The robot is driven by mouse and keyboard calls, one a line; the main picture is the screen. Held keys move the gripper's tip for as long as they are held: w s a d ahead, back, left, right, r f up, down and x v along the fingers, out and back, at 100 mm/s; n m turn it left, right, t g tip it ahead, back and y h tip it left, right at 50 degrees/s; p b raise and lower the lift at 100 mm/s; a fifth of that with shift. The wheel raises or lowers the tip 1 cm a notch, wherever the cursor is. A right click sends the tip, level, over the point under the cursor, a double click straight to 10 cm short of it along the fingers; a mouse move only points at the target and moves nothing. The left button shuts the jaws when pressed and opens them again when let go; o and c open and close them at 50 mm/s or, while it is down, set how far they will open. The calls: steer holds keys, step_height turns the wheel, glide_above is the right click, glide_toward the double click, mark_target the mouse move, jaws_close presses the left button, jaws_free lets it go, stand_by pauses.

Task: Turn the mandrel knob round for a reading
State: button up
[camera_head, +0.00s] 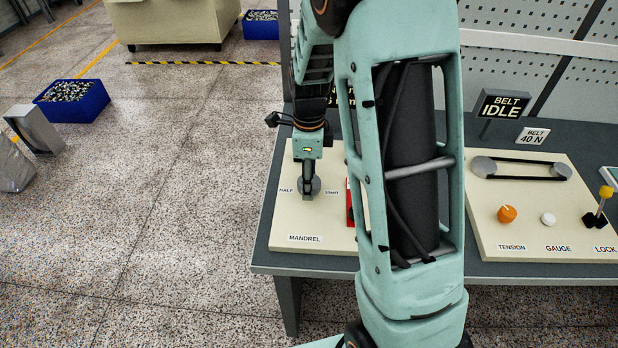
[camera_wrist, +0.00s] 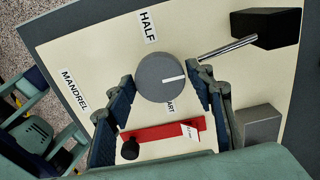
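The mandrel knob (camera_wrist: 158,68) is a round grey dial with a white pointer line on its face. In the wrist view the line points right, away from the MANDREL label (camera_wrist: 75,90), between the HALF label (camera_wrist: 148,27) and the partly covered START label (camera_wrist: 171,106). My gripper (camera_wrist: 164,79) is over the dial with one finger on each side. The fingers are spread, with a thin gap seeming to show beside the dial; contact is hard to judge. In the head view my gripper (camera_head: 308,187) points down at the knob, mostly covering it.
A red bar (camera_wrist: 150,135) with a black knob, a metal rod (camera_wrist: 228,48) with a black block, and a grey block (camera_wrist: 258,125) stand nearby. The belt panel (camera_head: 540,225) is at right, beyond my arm. Blue bins (camera_head: 72,100) stand on the floor at left.

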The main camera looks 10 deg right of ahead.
steer(key=c, duration=0.7)
